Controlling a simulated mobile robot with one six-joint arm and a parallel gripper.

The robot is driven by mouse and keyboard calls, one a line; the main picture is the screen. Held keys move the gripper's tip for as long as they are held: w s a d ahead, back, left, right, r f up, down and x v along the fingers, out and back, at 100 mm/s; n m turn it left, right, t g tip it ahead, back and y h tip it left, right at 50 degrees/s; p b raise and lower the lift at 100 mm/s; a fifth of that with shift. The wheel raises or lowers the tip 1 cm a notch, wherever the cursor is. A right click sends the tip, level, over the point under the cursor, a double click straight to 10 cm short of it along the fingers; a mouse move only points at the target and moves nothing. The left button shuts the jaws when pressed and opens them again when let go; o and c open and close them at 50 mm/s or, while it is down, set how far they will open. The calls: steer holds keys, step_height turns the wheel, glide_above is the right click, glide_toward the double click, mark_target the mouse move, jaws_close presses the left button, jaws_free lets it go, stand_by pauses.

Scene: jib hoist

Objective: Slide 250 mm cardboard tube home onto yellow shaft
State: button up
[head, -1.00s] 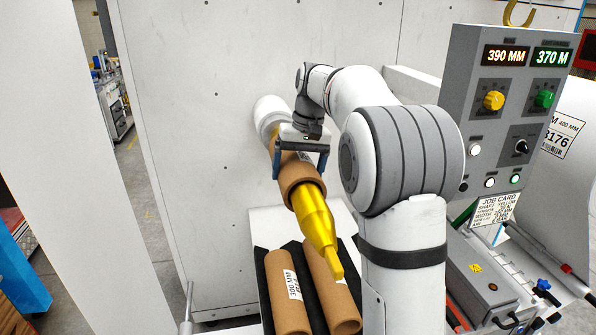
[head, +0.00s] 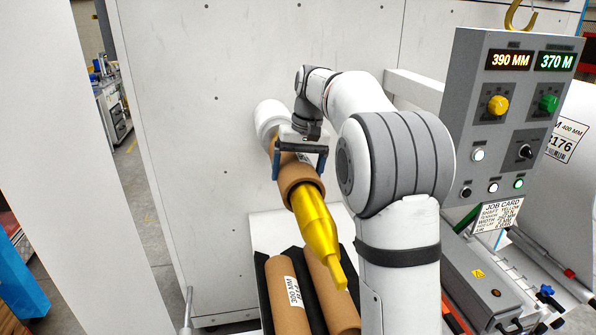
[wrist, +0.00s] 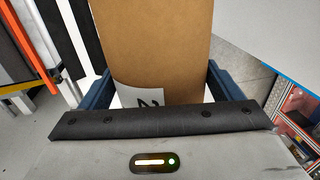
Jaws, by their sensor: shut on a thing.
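The brown cardboard tube (head: 300,181) is around the yellow shaft (head: 316,222), with the shaft's stepped, narrowing front end sticking out of it toward me. My gripper (head: 299,167) is shut on the tube from above, one finger on each side. In the wrist view the tube (wrist: 152,45) runs between the blue fingers, with a white label (wrist: 140,98) partly hidden by the dark gripper edge. Behind the tube is a white round hub (head: 270,117) at the wall. The tube's far end is close to it, but I cannot tell whether they touch.
Two brown tubes lie on a dark rack below the shaft, the left (head: 288,297) labelled 300 MM, the right (head: 331,298) partly hidden. A control panel (head: 508,120) reading 390 MM and 370 M stands right, with a job card (head: 497,212). The pale wall (head: 190,150) is close behind.

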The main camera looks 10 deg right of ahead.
steer(key=shift+w, duration=2.6)
steer(key=shift+r, duration=0.1)
steer(key=o, duration=1.2)
